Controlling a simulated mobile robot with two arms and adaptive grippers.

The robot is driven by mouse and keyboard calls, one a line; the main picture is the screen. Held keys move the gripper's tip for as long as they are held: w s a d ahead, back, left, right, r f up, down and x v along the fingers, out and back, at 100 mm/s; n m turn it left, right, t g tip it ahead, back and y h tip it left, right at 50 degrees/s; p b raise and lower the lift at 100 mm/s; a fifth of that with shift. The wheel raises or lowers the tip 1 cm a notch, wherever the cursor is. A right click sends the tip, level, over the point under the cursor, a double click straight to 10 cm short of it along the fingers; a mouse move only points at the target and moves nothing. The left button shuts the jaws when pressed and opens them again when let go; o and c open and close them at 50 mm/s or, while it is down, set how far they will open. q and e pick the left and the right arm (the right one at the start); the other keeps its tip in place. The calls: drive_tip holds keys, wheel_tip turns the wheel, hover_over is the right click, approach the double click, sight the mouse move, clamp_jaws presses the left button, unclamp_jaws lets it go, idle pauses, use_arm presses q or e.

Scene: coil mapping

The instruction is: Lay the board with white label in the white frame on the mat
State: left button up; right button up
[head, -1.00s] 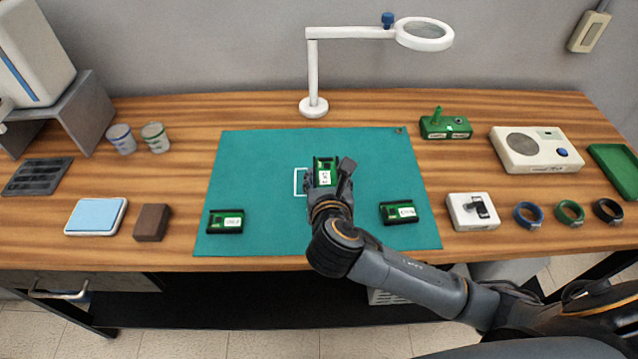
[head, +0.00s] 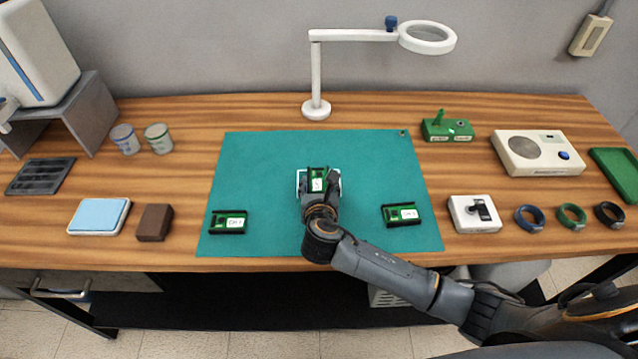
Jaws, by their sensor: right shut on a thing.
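The green board with a white label (head: 318,174) is in my right gripper (head: 319,191), which is shut on it. The board is over or within the white frame (head: 298,178) on the teal mat (head: 270,155); I cannot tell whether it touches the mat. Parts of the frame's left, top and right sides show around the board and fingers. The frame's lower side is hidden by the gripper. My left gripper is not in view.
A magnifier lamp (head: 316,108) stands behind the mat. A brown block (head: 154,222) lies left of the mat, a white device (head: 473,213) right of it.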

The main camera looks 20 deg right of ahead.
drive_tip(key=shift+f, duration=0.15)
drive_tip(key=o, duration=1.1)
drive_tip(key=v, duration=1.2)
